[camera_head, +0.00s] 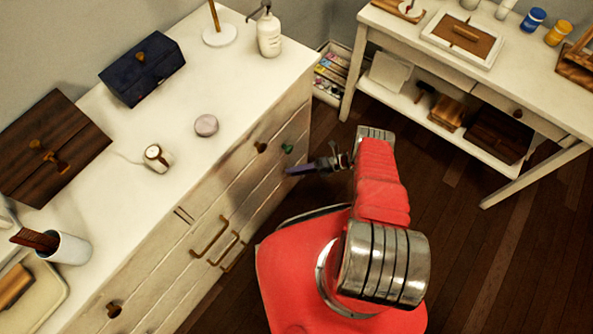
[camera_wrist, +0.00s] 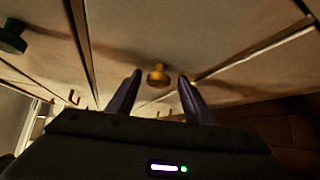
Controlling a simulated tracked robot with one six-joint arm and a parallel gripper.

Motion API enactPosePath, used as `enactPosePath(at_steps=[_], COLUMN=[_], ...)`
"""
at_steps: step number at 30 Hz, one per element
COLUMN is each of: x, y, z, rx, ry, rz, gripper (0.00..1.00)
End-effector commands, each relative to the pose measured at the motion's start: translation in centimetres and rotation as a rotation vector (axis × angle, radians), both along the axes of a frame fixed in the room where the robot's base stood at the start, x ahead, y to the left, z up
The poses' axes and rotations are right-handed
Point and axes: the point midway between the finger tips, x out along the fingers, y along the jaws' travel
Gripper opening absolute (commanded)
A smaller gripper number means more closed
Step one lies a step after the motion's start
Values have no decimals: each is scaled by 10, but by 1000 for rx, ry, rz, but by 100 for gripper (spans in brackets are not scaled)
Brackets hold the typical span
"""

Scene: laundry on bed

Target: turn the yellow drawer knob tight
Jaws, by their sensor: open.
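The yellow knob (camera_wrist: 157,74) sticks out of a pale drawer front in the wrist view. In the picture it lies between the two fingertips of my gripper (camera_wrist: 160,84), which is open. A gap shows on each side, and no finger appears to touch the knob. I cannot tell exactly how far ahead of the tips it is. In the head view my gripper (camera_head: 291,170) reaches left to the right end of the white dresser (camera_head: 200,235), just below the green knob (camera_head: 287,149). I cannot make out the yellow knob in the head view.
The green knob also shows at the wrist view's upper left (camera_wrist: 12,38). A dark knob (camera_head: 261,148) sits left of it in the head view. A soap bottle (camera_head: 269,35) stands on the dresser. A white table (camera_head: 480,75) stands at right; wooden floor (camera_head: 500,250) lies open before it.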

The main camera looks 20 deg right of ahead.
Motion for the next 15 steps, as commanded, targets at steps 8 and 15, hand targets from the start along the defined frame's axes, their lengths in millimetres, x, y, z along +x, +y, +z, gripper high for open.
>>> enactPosePath(at_steps=[8, 15], x=[-2, -7], y=[-6, -37], z=[1, 8], rx=[1, 1], ry=[1, -1], rz=[0, -1], gripper=[47, 47])
